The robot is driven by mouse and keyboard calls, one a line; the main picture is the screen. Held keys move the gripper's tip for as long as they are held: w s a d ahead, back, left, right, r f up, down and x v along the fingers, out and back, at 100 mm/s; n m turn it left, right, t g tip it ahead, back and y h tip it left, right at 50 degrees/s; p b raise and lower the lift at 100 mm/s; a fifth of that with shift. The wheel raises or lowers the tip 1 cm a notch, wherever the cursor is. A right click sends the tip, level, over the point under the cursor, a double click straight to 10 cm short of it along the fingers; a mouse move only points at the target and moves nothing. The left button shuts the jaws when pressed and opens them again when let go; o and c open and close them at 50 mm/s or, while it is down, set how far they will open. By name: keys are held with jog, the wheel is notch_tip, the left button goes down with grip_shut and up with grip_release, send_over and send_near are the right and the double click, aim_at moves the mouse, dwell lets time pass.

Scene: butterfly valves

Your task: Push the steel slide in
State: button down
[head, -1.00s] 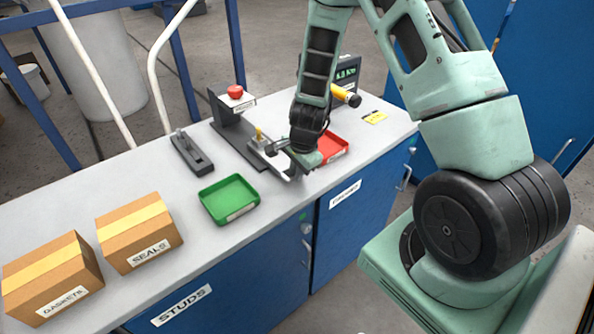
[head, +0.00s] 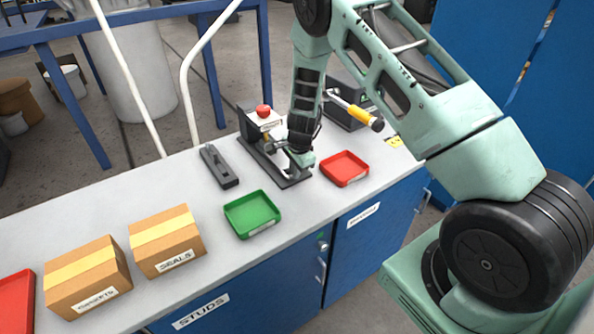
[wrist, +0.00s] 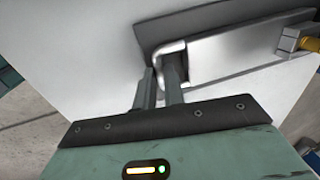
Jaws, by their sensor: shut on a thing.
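The steel slide (wrist: 240,45) is a flat bright plate with a bent rod handle (wrist: 162,52) at its left end in the wrist view. It lies along a dark base plate (wrist: 150,35), which also shows on the bench in the head view (head: 293,181). My gripper (wrist: 160,78) is shut on the handle, with its fingers on either side of the rod; the contact is partly hidden. In the head view my gripper (head: 300,158) is low over the base plate and hides much of the slide. A red knob (head: 263,111) tops the block at the plate's far end.
A red tray (head: 345,168) is close on the right, and a green tray (head: 252,214) is in front. A grey slotted block (head: 219,166) stands left. Boxes (head: 167,242) and (head: 88,277) fill the left bench.

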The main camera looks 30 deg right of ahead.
jog(key=c, duration=1.5)
grip_release()
jog(key=shift+w, duration=0.3)
jog(key=shift+s+r, duration=0.1)
jog(key=s+r+b, duration=0.1)
jog(key=r, duration=0.4)
jog(key=s+r+b, duration=0.1)
jog(key=r, duration=0.5)
jog(key=s+r+b, duration=0.1)
jog(key=r, duration=0.5)
jog(key=shift+s, duration=0.2)
